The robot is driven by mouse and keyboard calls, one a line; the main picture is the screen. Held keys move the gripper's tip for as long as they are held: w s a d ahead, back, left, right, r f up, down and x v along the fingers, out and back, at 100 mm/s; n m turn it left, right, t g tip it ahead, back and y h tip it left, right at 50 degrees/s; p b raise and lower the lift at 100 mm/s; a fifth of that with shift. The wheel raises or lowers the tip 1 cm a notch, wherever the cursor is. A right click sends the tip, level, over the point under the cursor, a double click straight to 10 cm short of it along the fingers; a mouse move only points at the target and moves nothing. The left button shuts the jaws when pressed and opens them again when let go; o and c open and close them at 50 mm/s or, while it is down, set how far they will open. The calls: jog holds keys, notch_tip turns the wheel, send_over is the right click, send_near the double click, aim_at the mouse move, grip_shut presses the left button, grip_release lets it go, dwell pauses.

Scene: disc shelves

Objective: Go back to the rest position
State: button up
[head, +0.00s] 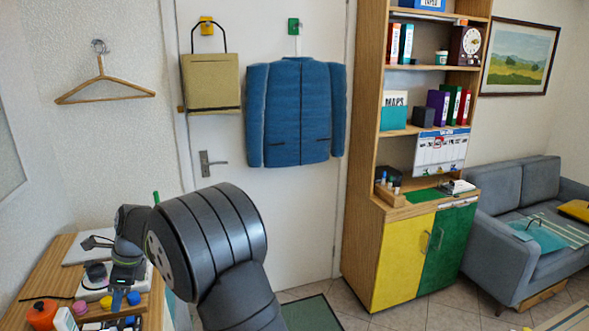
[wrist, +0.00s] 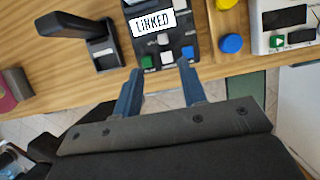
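My gripper (wrist: 160,82) shows in the wrist view with its two blue fingers spread apart and nothing between them. The fingertips point at the near edge of a wooden desk (wrist: 125,82), just short of a dark keypad labelled "LINKED" (wrist: 160,45) with green, white and blue keys. I cannot tell whether the fingertips touch it. No rest position is marked in either view.
A black stapler-like object (wrist: 80,28), a blue round piece (wrist: 231,43) and a white device (wrist: 285,30) flank the keypad. An orange container (head: 42,313) stands at the desk's front left. A shelf cabinet (head: 360,140) and grey sofa (head: 500,205) are to the right.

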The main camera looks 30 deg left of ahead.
aim_at(112, 329)
jog(key=x, duration=1.1)
jog(key=shift+w+a, duration=0.15)
jog(key=shift+w, duration=0.05)
jog(key=o, duration=1.3)
jog(key=shift+o, duration=0.3)
jog(key=s+d+r+n+t, duration=0.2)
jog(key=d+r+n, duration=0.1)
jog(key=r+n, duration=0.6)
jog(key=v, duration=0.3)
jog(key=shift+s+r, duration=0.15)
jog(key=shift+r, duration=0.1)
jog(key=s+d+r+n+t+y, duration=0.1)
jog(key=d+r+n, duration=0.2)
jog(key=r+n, duration=0.2)
jog(key=d+r+n+t, duration=0.1)
jog(key=d+r+n, duration=0.1)
jog(key=r+n, duration=0.25)
jog(key=x, duration=0.9)
jog(key=shift+w+r, duration=0.1)
jog(key=shift+r, duration=0.05)
jog(key=v, duration=1)
